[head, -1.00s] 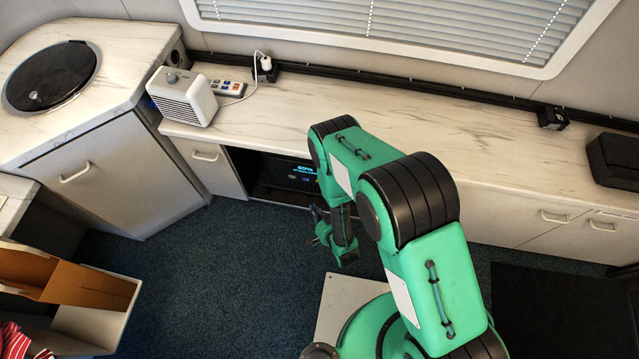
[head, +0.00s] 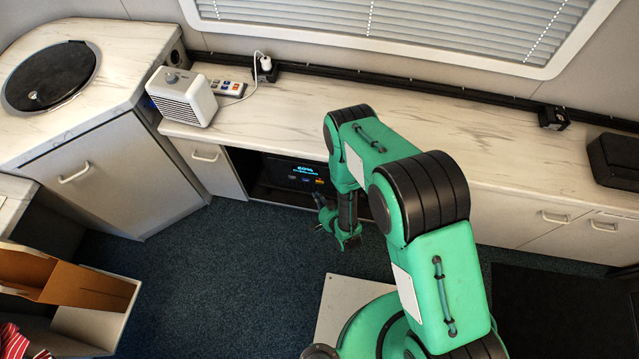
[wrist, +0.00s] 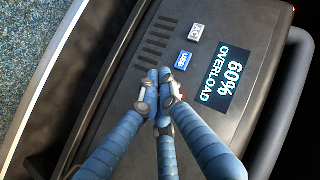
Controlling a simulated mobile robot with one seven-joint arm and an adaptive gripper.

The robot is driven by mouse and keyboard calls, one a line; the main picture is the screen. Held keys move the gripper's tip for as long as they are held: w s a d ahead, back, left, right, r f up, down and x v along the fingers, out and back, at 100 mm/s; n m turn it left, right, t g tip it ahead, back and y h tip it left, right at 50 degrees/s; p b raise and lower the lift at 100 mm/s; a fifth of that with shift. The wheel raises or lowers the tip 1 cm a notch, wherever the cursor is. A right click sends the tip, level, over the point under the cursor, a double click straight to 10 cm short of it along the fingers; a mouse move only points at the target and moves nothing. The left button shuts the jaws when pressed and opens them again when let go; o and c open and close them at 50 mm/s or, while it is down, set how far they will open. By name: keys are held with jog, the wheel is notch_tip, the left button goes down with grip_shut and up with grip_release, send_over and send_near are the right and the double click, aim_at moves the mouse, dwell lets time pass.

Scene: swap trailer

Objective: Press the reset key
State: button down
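A dark power unit (head: 299,172) sits in the open niche under the counter, its lit display facing out. In the wrist view its display (wrist: 222,78) reads "60% OVERLOAD". Beside the display are a grey key (wrist: 196,32) and a blue key (wrist: 183,60) marked USB. In the head view an orange key (head: 319,181) shows at the right of the row. In the wrist view my fingers cover that end of the row. My gripper (wrist: 158,88) has its three blue fingers drawn together over the panel. I cannot tell whether they touch it. No key reads as reset.
The niche lies between a closed cabinet door (head: 207,162) and my arm, under the marble counter (head: 400,115). Vent slots (wrist: 150,45) run beside the keys. The floor (head: 225,250) in front is clear.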

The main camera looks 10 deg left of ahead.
jog(key=shift+w, duration=1.45)
jog(key=shift+w, duration=0.85)
dwell(1.3)
jog(key=shift+s, duration=0.8)
jog(key=shift+s, duration=0.1)
dwell(0.3)
jog(key=shift+s, duration=2.45)
